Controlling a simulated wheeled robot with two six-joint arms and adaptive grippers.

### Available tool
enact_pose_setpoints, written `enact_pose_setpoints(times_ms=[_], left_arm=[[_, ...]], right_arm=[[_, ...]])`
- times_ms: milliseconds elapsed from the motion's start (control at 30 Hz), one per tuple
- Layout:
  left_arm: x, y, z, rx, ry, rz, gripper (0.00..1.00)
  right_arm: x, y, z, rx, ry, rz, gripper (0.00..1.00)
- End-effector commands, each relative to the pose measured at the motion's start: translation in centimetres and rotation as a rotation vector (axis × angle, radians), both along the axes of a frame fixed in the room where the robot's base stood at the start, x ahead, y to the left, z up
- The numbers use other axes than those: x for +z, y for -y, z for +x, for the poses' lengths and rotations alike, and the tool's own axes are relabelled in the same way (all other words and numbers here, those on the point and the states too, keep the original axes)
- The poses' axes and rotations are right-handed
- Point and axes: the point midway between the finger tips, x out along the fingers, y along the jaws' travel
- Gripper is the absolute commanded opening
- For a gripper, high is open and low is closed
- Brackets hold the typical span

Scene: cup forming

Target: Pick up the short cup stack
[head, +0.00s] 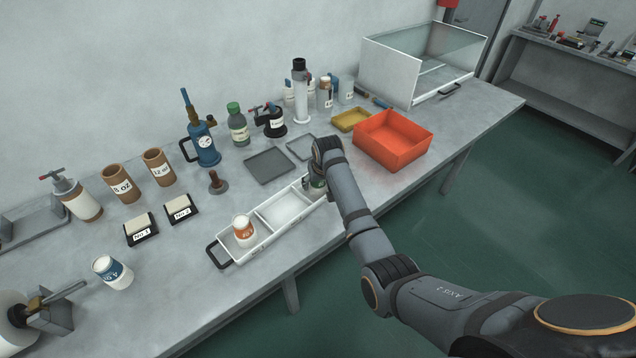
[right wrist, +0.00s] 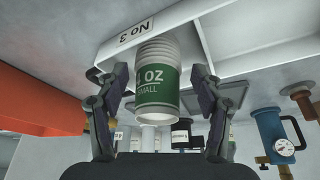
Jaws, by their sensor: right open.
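A stack of paper cups (right wrist: 158,88) with a green band marked "OZ SMALL" shows large in the right wrist view. Several nested rims show at its top end. In the head view its green part (head: 317,184) is mostly hidden by my right arm. My right gripper (right wrist: 157,78) is open, with one finger on each side of the stack; it also shows in the head view (head: 315,188). The stack is at the right end of a white compartment tray (head: 284,209). An orange-banded cup (head: 243,231) stands in the left compartment. My left gripper is not in view.
A blue-banded cup (head: 112,272) stands on the bench at left. An orange bin (head: 393,141) and a yellow tray (head: 351,119) are to the right of the arm. Flat grey trays (head: 269,165), bottles and a blue gauge tool (head: 203,142) stand behind.

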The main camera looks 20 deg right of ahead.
Motion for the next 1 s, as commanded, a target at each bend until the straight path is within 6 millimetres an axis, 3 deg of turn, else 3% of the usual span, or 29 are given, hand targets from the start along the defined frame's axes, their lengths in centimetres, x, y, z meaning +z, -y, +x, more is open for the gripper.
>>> enact_pose_setpoints(times_ms=[267,533,800,867,1000], left_arm=[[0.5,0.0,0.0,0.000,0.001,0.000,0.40],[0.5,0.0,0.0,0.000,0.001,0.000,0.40],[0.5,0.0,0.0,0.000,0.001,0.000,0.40],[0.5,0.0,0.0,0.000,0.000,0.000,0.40],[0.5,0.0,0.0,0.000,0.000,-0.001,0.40]], right_arm=[[-3.3,0.3,1.6,0.000,-0.002,0.000,0.67],[-3.6,0.3,1.7,0.000,0.001,0.000,0.66],[-3.5,0.3,1.7,0.000,0.000,0.000,0.29],[-3.5,0.3,1.7,0.000,0.000,0.000,0.24],[-3.5,0.3,1.7,0.000,0.000,0.000,0.24]])
